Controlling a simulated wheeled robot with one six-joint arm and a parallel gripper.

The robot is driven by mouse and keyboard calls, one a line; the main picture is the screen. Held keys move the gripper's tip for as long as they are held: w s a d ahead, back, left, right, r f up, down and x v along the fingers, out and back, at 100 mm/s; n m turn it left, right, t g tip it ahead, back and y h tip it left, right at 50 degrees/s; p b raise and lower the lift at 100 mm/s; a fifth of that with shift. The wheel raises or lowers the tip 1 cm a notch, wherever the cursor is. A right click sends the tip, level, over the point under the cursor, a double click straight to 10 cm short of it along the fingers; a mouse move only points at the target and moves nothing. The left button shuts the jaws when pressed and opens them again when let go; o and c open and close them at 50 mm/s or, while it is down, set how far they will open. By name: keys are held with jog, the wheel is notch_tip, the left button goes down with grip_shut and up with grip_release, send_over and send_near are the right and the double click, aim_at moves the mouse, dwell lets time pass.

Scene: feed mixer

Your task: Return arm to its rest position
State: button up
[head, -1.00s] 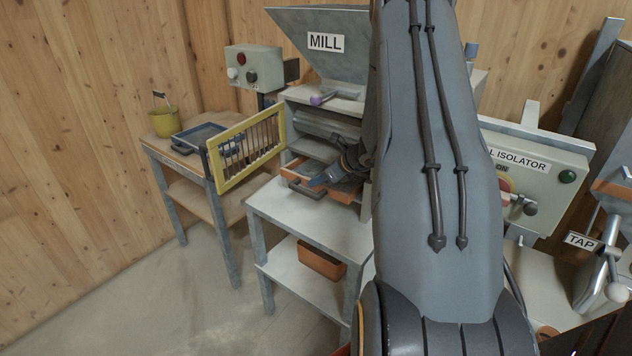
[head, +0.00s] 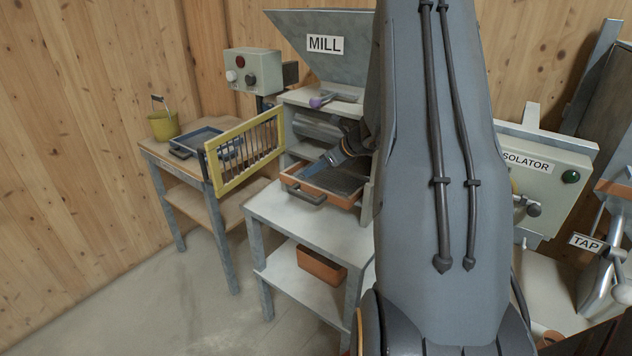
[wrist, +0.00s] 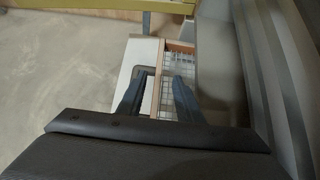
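My gripper (head: 330,159) is above the orange-rimmed tray (head: 328,198) of the mill (head: 322,100). In the wrist view my gripper (wrist: 157,82) has its two dark fingers spread apart with nothing held between them. The tray's orange edge, mesh and dark handle (head: 304,196) lie beyond the fingertips, and the handle looks free. My arm crosses the right half of the head view and hides part of the mill.
A yellow barred guard (head: 245,154) stands open left of the mill. A side table (head: 166,149) holds a yellow bucket (head: 163,125) and a blue tray (head: 196,140). The isolator box (head: 545,175) and tap (head: 588,243) are at right. The floor at left is clear.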

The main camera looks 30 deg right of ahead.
jog(key=shift+r+b, duration=0.3)
jog(key=shift+r, duration=1.75)
jog(key=s+a+n+g, duration=0.3)
jog(key=s+a+n, duration=0.5)
jog(key=a+n, duration=0.2)
jog(key=s+a+n+g, duration=0.3)
jog(key=s+a+n, duration=0.6)
jog(key=a, duration=0.6)
jog(key=shift+s+a+f+n+g+h, duration=0.2)
jog(key=shift+f+n+g+h, duration=0.15)
jog(key=shift+n, duration=0.35)
jog(key=s+a+n, duration=0.1)
jog(key=s+n, duration=0.2)
jog(key=s+a+n+h, duration=0.1)
jog(key=s+n, duration=0.2)
jog(key=n, duration=0.1)
jog(key=s+a+n+h, duration=0.1)
jog(key=s+a+n, duration=0.1)
jog(key=s+n, duration=0.1)
jog(key=shift+s+n+g, duration=0.1)
jog(key=shift+n+g, duration=0.25)
jog(key=shift+n, duration=0.05)
jog(key=shift+s+n, duration=0.25)
jog(key=shift+n, duration=0.05)
jog(key=c, duration=0.4)
grip_shut()
